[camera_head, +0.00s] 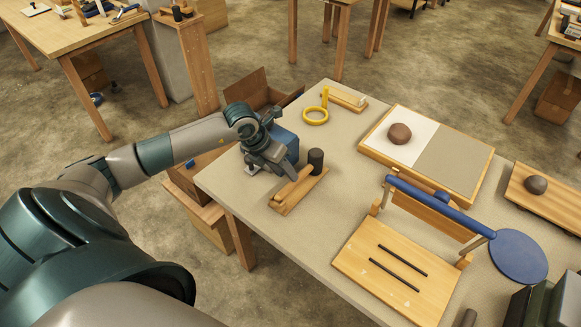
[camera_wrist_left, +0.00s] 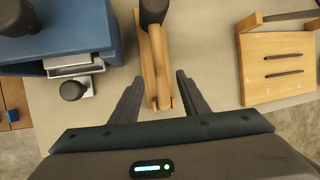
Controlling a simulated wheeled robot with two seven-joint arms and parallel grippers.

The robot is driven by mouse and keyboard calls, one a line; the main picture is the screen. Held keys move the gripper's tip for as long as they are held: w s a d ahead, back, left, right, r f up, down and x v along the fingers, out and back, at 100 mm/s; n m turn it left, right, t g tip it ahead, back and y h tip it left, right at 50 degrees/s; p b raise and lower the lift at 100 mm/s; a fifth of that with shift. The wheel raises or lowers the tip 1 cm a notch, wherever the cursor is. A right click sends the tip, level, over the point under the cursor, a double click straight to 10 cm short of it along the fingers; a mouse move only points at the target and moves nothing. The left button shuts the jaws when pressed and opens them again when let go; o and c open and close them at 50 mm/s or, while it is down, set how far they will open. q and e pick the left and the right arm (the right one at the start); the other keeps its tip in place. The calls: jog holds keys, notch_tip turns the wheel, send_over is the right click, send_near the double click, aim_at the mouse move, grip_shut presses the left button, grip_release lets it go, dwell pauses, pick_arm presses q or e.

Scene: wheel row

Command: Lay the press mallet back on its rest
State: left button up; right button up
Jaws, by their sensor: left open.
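The press mallet has a dark cylindrical head (camera_head: 316,160) and a pale wooden handle. It lies along a long narrow wooden rest (camera_head: 285,206) near the table's left front edge, with the head at the far end. My right gripper is not in view.
A blue box (camera_head: 286,143) stands close behind my left gripper. A yellow ring (camera_head: 315,117) lies beyond it. A white-and-grey board (camera_head: 450,160) with a brown lump (camera_head: 400,134) and a slotted wooden base (camera_head: 387,285) with a blue lever (camera_head: 440,205) stand to the right.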

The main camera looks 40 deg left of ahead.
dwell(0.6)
pick_arm(q)
notch_tip(320, 180, up, 3)
jog(key=shift+r+p, duration=0.2)
jog(key=shift+p, duration=0.55)
dwell(0.4)
